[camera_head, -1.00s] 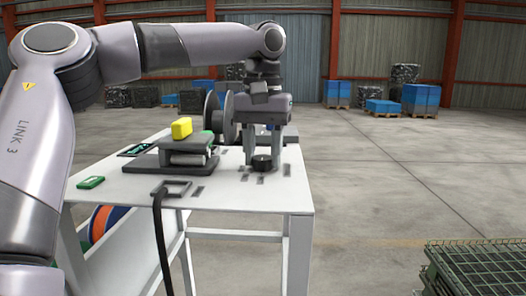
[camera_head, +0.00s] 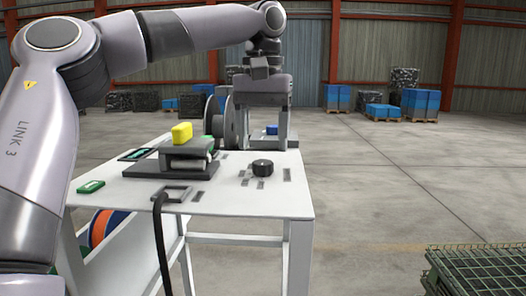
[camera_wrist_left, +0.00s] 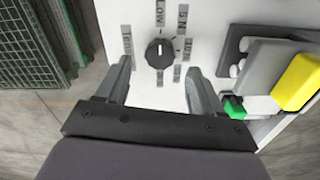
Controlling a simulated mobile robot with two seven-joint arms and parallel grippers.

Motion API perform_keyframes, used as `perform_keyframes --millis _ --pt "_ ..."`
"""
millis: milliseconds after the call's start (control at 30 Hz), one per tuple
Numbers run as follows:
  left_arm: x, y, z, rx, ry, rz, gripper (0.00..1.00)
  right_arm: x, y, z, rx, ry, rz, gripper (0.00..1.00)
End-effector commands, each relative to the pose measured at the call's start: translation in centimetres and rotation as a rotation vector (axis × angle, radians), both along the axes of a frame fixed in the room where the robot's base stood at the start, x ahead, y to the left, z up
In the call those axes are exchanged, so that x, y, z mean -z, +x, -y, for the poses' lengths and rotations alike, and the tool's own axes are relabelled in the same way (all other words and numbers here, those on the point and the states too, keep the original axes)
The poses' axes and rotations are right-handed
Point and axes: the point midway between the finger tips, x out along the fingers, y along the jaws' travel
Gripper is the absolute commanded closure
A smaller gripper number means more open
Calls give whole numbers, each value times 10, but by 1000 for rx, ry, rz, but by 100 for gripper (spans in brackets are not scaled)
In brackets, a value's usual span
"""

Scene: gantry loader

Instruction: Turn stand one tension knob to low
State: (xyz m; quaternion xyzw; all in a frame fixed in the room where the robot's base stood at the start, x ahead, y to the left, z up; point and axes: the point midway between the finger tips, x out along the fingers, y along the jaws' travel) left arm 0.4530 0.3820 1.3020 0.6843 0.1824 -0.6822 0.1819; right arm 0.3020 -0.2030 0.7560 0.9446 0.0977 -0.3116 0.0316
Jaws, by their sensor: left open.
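The black tension knob (camera_head: 263,167) stands on the white table top near its right side; it also shows in the left wrist view (camera_wrist_left: 160,54). Several grey label plates surround it, and one reads LOW (camera_wrist_left: 160,13), above the knob in the wrist view. A small pale mark on the knob seems to face roughly up toward that plate; its exact angle is hard to tell. My left gripper (camera_head: 263,143) is open and empty, raised above and behind the knob in the head view. In the wrist view its fingers are spread on either side, apart from the knob.
A stand with a yellow block (camera_head: 182,133) sits left of the knob. A dark spool (camera_head: 228,122) stands behind it. A green item (camera_head: 91,187) lies at the table's left edge. A green wire crate (camera_head: 478,268) stands on the floor at right.

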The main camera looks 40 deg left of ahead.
Motion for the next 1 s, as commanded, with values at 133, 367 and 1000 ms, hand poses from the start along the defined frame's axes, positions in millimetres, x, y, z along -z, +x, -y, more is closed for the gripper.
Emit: perform_keyframes --millis 133,367,1000 --pt "-19 0 0 -1 0 2 33 0 0 0 0 0 0 57" --pt "-31 0 0 1 -1 0 33 0 0 0 0 0 0 57" --pt "-33 -1 -4 -6 3 14 33 0 0 0 -3 -2 1 57"
